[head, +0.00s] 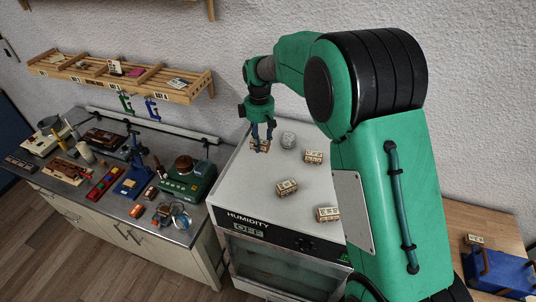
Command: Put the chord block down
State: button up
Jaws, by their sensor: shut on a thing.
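My gripper (262,140) points down over the back left of the white humidity cabinet top (246,190). It is shut on a small wooden block (260,147) with dark markings, taken here as the chord block. The block is low over the cabinet top; I cannot tell whether it touches the surface. Three similar marked blocks sit on the same top: one at the back right (313,157), one in the middle (286,187) and one near the front right (328,214).
A grey round lump (288,140) stands just right of my gripper. The cabinet's left half in front of the gripper is clear. A cluttered workbench (107,210) stands to the left, below a wooden wall shelf (110,75). A blue tote (498,272) lies on a wooden table at right.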

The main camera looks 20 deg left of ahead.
aim_at(261, 159)
jog(key=shift+f, duration=1.35)
jog(key=shift+f+p, duration=0.45)
jog(key=shift+f, duration=1.45)
jog(key=shift+f, duration=0.1)
jog(key=o, duration=1.1)
jog(key=shift+o, duration=0.2)
notch_tip(261, 159, up, 12)
jog(key=shift+r+b, duration=0.1)
jog(key=shift+b, duration=0.8)
